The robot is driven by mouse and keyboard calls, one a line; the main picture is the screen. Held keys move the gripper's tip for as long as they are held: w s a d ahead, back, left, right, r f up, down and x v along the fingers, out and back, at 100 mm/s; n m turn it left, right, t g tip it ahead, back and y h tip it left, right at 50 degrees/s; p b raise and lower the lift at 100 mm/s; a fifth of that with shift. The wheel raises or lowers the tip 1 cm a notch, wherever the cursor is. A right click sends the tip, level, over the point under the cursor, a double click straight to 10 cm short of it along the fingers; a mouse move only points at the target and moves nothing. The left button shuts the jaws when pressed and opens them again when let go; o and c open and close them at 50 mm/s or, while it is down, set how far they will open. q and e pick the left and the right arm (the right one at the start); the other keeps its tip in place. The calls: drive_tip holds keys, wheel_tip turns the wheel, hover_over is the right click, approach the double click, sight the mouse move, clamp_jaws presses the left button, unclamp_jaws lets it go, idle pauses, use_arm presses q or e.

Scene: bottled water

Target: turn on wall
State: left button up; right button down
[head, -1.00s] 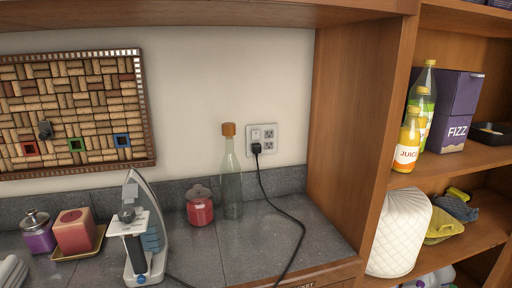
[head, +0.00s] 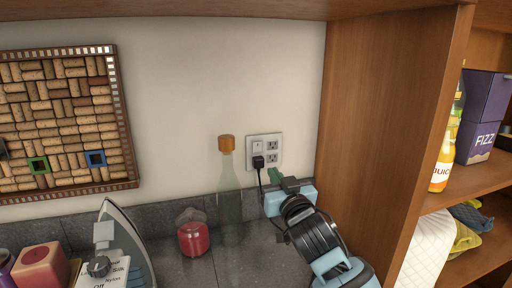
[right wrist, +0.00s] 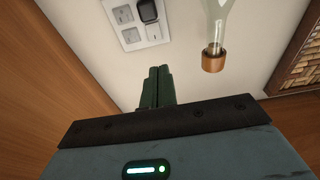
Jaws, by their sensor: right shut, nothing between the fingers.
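A black plug (head: 258,162) sits in the plate below the switch. My right gripper (head: 274,174) is just below and in front of the plate, its green fingers shut and empty. My left gripper is not in view.
A tall glass bottle (head: 230,195) with a cork stands left of the plate, next to a red jar (head: 193,238). An iron (head: 127,250) stands further left. The wooden panel (head: 375,110) is close on the right. The wall above the plate is clear.

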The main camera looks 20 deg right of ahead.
approach(255, 143)
drive_tip(key=w, duration=0.5)
drive_tip(key=shift+a+r, duration=0.1)
drive_tip(key=shift+r, duration=0.3)
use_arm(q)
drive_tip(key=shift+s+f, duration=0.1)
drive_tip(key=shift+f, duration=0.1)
use_arm(e)
drive_tip(key=shift+w+r, duration=0.1)
drive_tip(key=shift+w, duration=0.8)
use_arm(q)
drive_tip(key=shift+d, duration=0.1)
